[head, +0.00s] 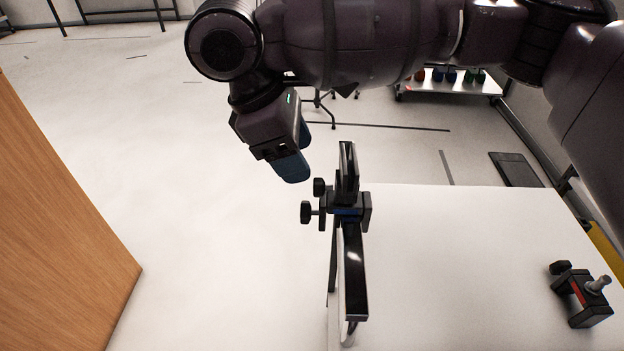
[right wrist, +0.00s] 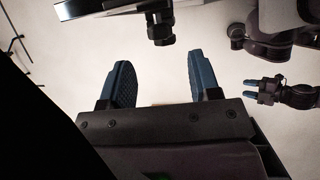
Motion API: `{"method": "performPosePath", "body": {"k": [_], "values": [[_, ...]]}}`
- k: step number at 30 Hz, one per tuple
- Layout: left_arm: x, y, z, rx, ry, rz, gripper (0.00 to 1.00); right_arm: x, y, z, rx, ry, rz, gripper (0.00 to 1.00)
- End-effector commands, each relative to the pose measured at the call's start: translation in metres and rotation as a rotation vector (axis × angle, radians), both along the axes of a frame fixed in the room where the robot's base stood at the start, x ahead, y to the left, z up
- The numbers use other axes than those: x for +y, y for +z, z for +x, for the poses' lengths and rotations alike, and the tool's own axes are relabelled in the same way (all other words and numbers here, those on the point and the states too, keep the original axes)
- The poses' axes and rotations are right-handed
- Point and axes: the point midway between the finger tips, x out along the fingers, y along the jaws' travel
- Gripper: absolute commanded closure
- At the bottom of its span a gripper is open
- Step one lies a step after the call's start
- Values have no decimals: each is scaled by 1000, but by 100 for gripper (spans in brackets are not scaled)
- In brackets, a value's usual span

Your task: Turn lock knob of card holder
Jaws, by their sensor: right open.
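The card holder (head: 347,205), a black clamp with a blue strip, sits on an upright black frame (head: 354,270) at the table's left edge. Two dark knobs stick out on its left, a lower one (head: 306,212) and an upper one (head: 319,187). My right gripper (head: 290,168) is above and left of the knobs, apart from them. In the right wrist view its blue fingers (right wrist: 157,82) are open and empty, with a dark knob (right wrist: 160,30) beyond their tips. My left gripper (right wrist: 262,90) shows small at the right there, its fingers apart.
The white table (head: 450,260) is mostly bare right of the frame. A second black clamp with a red strip (head: 580,292) lies at its right. A wooden panel (head: 50,230) stands at the left, with open floor between. A white shelf (head: 460,85) stands behind.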

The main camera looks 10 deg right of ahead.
Motion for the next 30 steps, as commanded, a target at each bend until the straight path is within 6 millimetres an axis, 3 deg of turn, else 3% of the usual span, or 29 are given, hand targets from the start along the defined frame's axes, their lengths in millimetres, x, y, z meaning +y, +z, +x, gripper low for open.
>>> {"method": "performPosePath", "body": {"k": [1, 3, 9, 24, 25, 30], "values": [[0, -7, -2, 12, 0, 0, 57, -4, -15, 1, 9, -1, 0, 43], [1, -10, -3, 16, 0, 1, 57, -9, -26, 1, 10, 0, 0, 43], [3, -14, -2, 21, -2, 6, 57, -19, -50, 1, 7, 0, 1, 43], [3, -14, 4, 13, -13, 10, 57, -25, -59, 0, -1, 0, 2, 43], [3, -14, 4, 13, -13, 10, 57, -25, -59, 0, -1, 0, 2, 45], [2, -15, 2, 15, -12, 8, 57, -25, -59, 0, 0, 0, 2, 71]]}}
